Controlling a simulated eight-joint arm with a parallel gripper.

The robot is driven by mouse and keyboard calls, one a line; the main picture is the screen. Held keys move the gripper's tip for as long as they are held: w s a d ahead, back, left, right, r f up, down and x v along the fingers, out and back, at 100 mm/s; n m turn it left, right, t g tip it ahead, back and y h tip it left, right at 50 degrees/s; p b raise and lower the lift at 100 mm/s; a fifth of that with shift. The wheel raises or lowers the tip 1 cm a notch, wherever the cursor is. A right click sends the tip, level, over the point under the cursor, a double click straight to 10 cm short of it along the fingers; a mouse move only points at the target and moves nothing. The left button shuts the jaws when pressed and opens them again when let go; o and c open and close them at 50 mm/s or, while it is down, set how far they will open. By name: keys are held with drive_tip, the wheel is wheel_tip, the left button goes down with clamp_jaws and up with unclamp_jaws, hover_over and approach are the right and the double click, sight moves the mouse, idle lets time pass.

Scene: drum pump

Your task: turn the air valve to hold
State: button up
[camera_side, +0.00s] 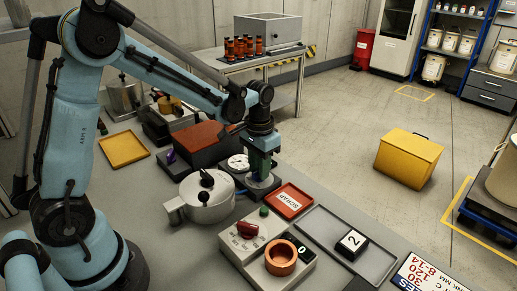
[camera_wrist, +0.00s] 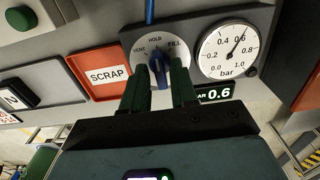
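The air valve is a blue knob (camera_wrist: 159,70) on a round grey dial (camera_wrist: 132,40) marked VENT, HOLD and FILL. The knob's upper end points up the picture, close to the HOLD mark. My gripper (camera_wrist: 160,75) has its green fingers on either side of the knob, with gaps visible, so it looks open. Contact with the knob cannot be told. In the side view my gripper (camera_side: 262,165) points down over the valve, which it mostly hides. The pressure gauge (camera_wrist: 230,50) beside the dial has its needle near 0.6 bar, and the small display (camera_wrist: 215,93) reads 0.6.
A red SCRAP tray (camera_side: 289,201) lies right of the valve. A lidded metal pot (camera_side: 207,203) stands close to its left.

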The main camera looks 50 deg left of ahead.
sight(257, 172)
drive_tip(key=shift+o, duration=0.7)
wheel_tip(257, 172, up, 12)
idle(0.4)
drive_tip(key=s+d+f+t, duration=0.2)
drive_tip(key=s+t, duration=0.5)
drive_tip(key=s, duration=0.4)
drive_tip(key=shift+s+d+f, duration=0.2)
drive_tip(key=shift+s+d, duration=0.05)
drive_tip(key=shift+s, duration=0.05)
